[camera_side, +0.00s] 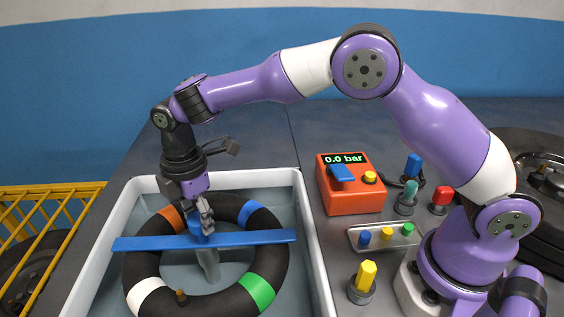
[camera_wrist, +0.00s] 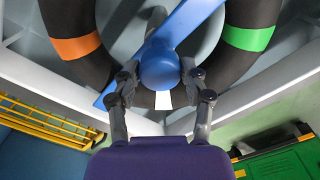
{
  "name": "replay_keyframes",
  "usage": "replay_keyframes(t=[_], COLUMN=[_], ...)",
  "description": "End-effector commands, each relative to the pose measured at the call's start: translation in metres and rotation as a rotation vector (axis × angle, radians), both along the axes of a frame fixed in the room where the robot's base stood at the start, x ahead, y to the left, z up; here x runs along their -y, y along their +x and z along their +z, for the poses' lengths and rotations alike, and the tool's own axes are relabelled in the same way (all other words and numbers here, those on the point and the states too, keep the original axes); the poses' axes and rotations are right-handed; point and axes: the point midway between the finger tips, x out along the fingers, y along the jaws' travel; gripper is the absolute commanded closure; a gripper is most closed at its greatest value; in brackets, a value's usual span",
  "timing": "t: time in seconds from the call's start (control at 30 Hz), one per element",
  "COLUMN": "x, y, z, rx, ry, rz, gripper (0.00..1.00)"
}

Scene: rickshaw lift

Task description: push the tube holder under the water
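The tube holder (camera_side: 262,237) is a blue bar with a round-topped handle (camera_wrist: 160,66). It lies across a black inner tube (camera_side: 135,268) with orange, blue, green and white bands. The tube is in a pale tub (camera_side: 313,262) with a grey-blue inside; I cannot make out a clear water line. A grey post (camera_side: 208,264) shows below the bar's middle. My gripper (camera_side: 201,212) points down over the bar's middle. In the wrist view its fingers lie against both sides of the handle and appear shut on it. The bar hides parts of the tube.
Right of the tub stand an orange pressure box (camera_side: 355,199) reading 0.0 bar, a small tray of coloured caps (camera_side: 384,236) and a yellow-topped valve (camera_side: 364,278). A yellow rack (camera_side: 55,225) stands at the left. A green case (camera_wrist: 290,155) shows in the wrist view.

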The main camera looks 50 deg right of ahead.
Motion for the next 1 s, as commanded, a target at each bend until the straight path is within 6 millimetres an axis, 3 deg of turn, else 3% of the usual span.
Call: replay_keyframes(t=[0.03,0.07,0.27,0.6,0.7,1.0], x=[0.000,0.000,0.000,0.000,0.000,0.000], y=[0.000,0.000,0.000,0.000,0.000,-0.001], z=[0.000,0.000,-0.003,-0.070,-0.081,-0.087], rx=[0.000,0.000,-0.001,-0.003,-0.001,-0.001], ry=[0.000,0.000,0.000,-0.001,0.000,-0.001], rz=[0.000,0.000,0.000,0.000,0.000,-0.001], gripper=[0.92,1.00,1.00,1.00,1.00,1.00])
